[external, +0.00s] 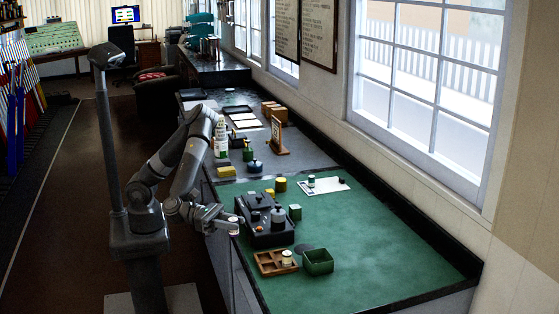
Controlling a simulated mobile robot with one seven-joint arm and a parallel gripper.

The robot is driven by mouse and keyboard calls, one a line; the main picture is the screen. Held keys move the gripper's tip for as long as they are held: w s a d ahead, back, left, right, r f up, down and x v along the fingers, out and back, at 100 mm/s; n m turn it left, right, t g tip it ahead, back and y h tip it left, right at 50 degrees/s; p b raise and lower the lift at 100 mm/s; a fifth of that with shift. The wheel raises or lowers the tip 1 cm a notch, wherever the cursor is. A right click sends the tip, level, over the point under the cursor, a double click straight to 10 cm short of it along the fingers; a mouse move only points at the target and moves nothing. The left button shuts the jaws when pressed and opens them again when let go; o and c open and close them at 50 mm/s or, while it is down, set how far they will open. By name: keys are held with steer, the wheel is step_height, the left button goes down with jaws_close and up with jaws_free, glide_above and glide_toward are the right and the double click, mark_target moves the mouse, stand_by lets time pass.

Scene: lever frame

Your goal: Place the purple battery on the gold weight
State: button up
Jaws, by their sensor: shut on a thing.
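My gripper (232,222) is at the left edge of the green mat, left of the black device. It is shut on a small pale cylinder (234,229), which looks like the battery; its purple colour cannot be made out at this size. A gold-yellow cylinder (281,185), which looks like the gold weight, stands upright near the back of the green mat, behind and right of my gripper. Nothing is seen on top of it. A smaller yellow piece (270,192) is just left of it, partly hidden by the device.
The black device (265,238) with knobs stands right of my gripper. A wooden tray (267,266), a green open box (318,262) and a green block (295,212) are near it. A white card (325,187) lies farther back. The mat's right side is clear.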

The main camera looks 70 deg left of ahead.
step_height(320, 180, up, 10)
steer(key=shift+f, duration=0.1)
steer(key=shift+w+a+r, duration=0.1)
steer(key=shift+w+r, duration=0.15)
steer(key=shift+r, duration=0.1)
steer(key=w+a+f+n+t+y, duration=0.2)
steer(key=w+a+f+n+y, duration=0.25)
steer(key=w+a+y, duration=0.55)
steer(key=w+a+f+n+t+y, duration=0.25)
steer(key=w+a+n+y, duration=0.45)
steer(key=w, duration=0.6)
steer(key=w+a+r+n+g+y, duration=0.2)
steer(key=a+n+g+y, duration=0.25)
steer(key=a, duration=0.55)
steer(key=w+a+r+n+g+y, duration=0.1)
steer(key=a+r+n+g+y, duration=0.3)
steer(key=a, duration=0.7)
steer(key=w+a+r+n+g+y, duration=0.1)
steer(key=w+a+n+g+y, duration=0.3)
steer(key=a, duration=0.6)
steer(key=m+g, duration=0.1)
glide_above(281, 180)
steer(key=shift+h, duration=0.35)
step_height(281, 180, down, 18)
steer(key=shift+s+d+r, duration=0.1)
steer(key=shift+d, duration=0.05)
steer(key=shift+a+f, duration=0.2)
steer(key=shift+f, duration=1.95)
